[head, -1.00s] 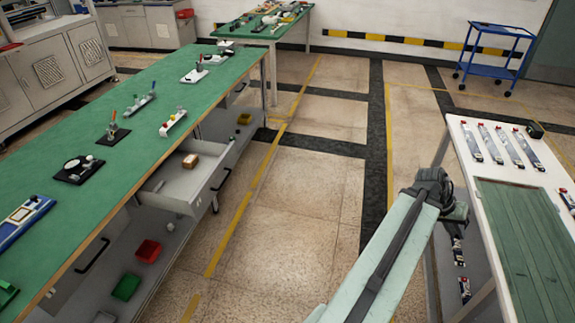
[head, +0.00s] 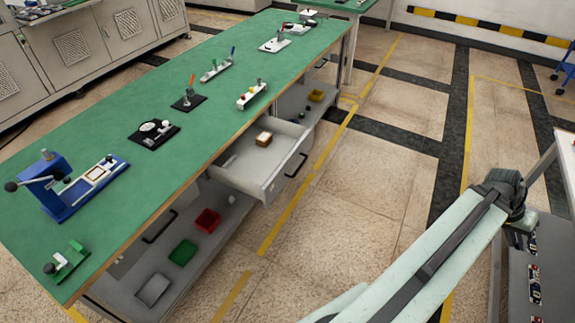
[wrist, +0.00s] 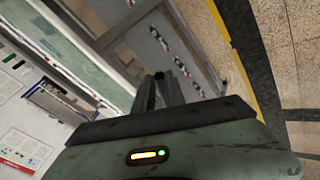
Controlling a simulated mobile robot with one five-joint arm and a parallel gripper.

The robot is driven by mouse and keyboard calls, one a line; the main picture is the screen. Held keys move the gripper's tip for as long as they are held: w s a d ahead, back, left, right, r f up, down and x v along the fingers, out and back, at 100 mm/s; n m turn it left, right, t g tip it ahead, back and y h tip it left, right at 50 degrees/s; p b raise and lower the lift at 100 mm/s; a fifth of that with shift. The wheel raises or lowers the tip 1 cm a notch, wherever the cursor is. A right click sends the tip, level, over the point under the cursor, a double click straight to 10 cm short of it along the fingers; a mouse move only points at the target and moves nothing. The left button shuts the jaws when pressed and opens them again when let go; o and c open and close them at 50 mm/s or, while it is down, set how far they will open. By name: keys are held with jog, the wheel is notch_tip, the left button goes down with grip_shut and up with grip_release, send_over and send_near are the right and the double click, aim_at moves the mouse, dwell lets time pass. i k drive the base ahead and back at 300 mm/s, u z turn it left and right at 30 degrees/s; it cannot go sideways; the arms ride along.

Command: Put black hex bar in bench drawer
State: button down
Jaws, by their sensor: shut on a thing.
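The bench drawer (head: 242,168) is pulled open under the green-topped bench (head: 115,185) in the head view. A small tan and white block (head: 264,139) sits inside it, with bare floor around it. My gripper (wrist: 160,92) shows in the wrist view with its fingers close together. A small dark end (wrist: 159,76) shows at the fingertips, which fits the black hex bar; most of it is hidden. In the head view my arm reaches out to the right of the drawer, over the floor and well apart from it, and my gripper is mostly hidden behind the wrist.
Fixtures, including a blue press (head: 62,190), stand on the bench top. Red (head: 207,220), green (head: 183,251) and grey (head: 153,290) bins sit on the lower shelf. A white-topped table (head: 566,160) is at the right edge. The aisle floor (head: 340,210) between is clear.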

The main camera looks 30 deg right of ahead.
aim_at(265, 170)
jog(key=z, duration=0.05)
jog(key=k, duration=0.85)
jog(key=u, duration=0.35)
jog(key=i, duration=1.6)
jog(key=u, duration=1.25)
